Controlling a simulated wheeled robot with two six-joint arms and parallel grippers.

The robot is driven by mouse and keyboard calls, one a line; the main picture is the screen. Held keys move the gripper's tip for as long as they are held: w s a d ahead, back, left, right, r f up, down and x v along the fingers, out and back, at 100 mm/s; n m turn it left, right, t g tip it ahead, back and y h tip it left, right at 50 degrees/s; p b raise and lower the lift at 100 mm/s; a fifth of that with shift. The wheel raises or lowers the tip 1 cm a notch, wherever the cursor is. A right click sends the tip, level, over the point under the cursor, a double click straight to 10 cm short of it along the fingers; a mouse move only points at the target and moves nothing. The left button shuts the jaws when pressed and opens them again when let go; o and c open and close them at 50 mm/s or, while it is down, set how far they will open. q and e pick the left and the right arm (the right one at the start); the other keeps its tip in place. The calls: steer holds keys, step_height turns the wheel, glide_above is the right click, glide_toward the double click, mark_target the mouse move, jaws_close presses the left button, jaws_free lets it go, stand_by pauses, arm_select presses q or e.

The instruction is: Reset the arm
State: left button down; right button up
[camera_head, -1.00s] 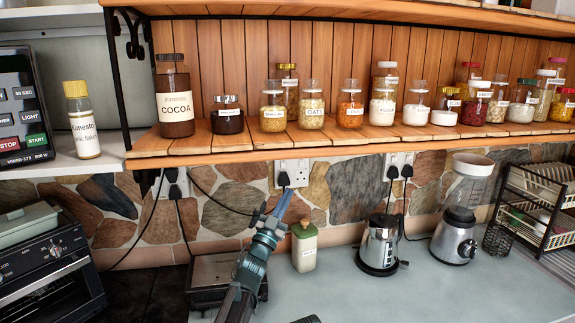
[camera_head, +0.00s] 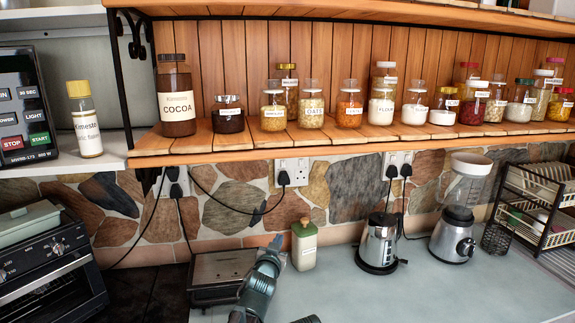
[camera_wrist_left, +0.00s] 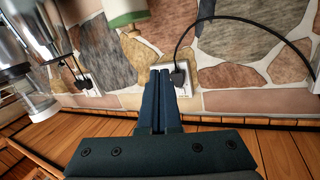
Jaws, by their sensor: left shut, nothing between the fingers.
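My left gripper (camera_head: 276,243) is low in the middle of the head view, in front of the counter and the stone wall. Its arm comes up from the bottom edge. In the left wrist view its two dark fingers (camera_wrist_left: 161,100) lie together, shut and empty, with the stone wall behind them. They seem to touch nothing. My right gripper cannot be made out in these frames.
A cream canister with a green lid (camera_head: 304,247) stands right beside the left gripper. A toaster (camera_head: 222,268) is to its left, a kettle (camera_head: 378,245) and a blender (camera_head: 458,225) to its right. A wooden shelf (camera_head: 350,137) with several jars hangs above. Front right counter is clear.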

arm_select(q)
steer(key=s+f+g+y, duration=0.1)
steer(key=s+f+g, duration=0.3)
steer(key=s+f, duration=0.2)
steer(key=s+a+f+g+y, duration=0.1)
steer(key=s+f+g, duration=0.3)
steer(key=s, duration=0.5)
steer(key=s+a+f+g+y, duration=0.1)
steer(key=s+f+g, duration=0.3)
steer(key=s+f, duration=0.4)
steer(key=shift+s+a+f+n+g+y, duration=0.15)
steer(key=shift+s+f+n+g+y, duration=0.05)
steer(key=shift+s+n+g+y, duration=0.15)
steer(key=s+f+g, duration=0.1)
steer(key=s+g, duration=0.3)
steer(key=s, duration=0.7)
steer(key=shift+s+a+f, duration=0.2)
steer(key=shift+a, duration=0.25)
steer(key=shift+w+y, duration=0.15)
steer(key=shift+y, duration=0.1)
